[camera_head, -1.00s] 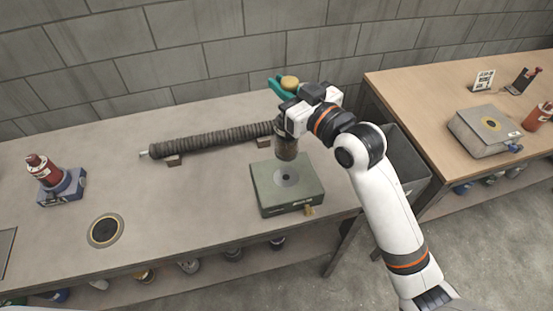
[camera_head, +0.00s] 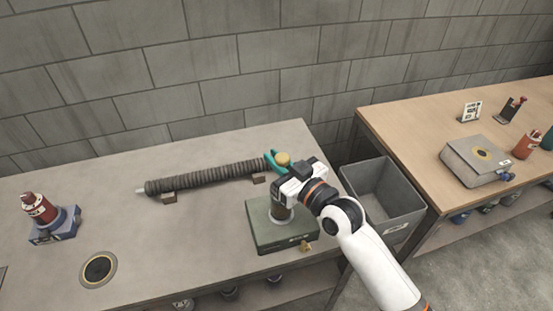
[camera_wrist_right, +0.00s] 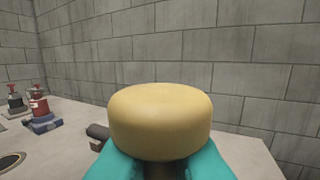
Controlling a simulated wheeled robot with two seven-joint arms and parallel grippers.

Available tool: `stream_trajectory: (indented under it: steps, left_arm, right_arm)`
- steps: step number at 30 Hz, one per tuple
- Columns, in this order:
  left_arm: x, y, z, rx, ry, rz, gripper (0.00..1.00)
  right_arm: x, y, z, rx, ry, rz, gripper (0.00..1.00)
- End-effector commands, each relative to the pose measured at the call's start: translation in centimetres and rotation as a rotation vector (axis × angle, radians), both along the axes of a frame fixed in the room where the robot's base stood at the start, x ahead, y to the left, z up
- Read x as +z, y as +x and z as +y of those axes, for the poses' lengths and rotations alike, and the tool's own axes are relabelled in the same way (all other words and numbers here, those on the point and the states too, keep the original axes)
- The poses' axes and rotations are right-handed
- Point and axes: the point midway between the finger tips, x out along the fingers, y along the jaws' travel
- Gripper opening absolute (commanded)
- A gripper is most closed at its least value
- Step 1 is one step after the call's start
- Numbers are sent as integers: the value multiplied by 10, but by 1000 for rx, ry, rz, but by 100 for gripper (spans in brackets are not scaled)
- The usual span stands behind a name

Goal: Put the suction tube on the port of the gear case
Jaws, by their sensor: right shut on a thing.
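The gear case (camera_head: 265,232) is a green box at the front right of the grey bench, with a small brass fitting low on its front. My right gripper (camera_head: 279,166), with teal fingers, is shut on the suction tube, which has a round yellow top (camera_head: 283,159) and a brown mesh lower part (camera_head: 281,212). The tube is upright over the middle of the case, its lower end at the port. The port is hidden by the tube, so I cannot tell if it is seated. The right wrist view shows the yellow top (camera_wrist_right: 160,120) between the teal fingers. My left gripper is not in view.
A dark ribbed hose (camera_head: 210,177) lies on small blocks behind the case. A red bottle on a blue base (camera_head: 52,227) and a black disc with a gold ring (camera_head: 98,269) are at left. A grey bin (camera_head: 385,195) stands between the bench and a wooden table (camera_head: 420,125).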

Motion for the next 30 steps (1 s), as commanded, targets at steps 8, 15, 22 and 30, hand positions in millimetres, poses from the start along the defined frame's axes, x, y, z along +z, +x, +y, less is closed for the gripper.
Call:
stream_trajectory:
  steps: [8,15,22,30]
  left_arm:
    - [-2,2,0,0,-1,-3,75]
    - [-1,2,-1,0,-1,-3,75]
    - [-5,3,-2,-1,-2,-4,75]
    - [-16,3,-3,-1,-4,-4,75]
  right_arm:
    - [-2,0,0,0,1,-1,33]
    - [-1,0,0,0,1,-1,33]
    - [-2,-15,-14,-1,-1,1,33]
    - [-3,-60,-52,0,-2,1,33]
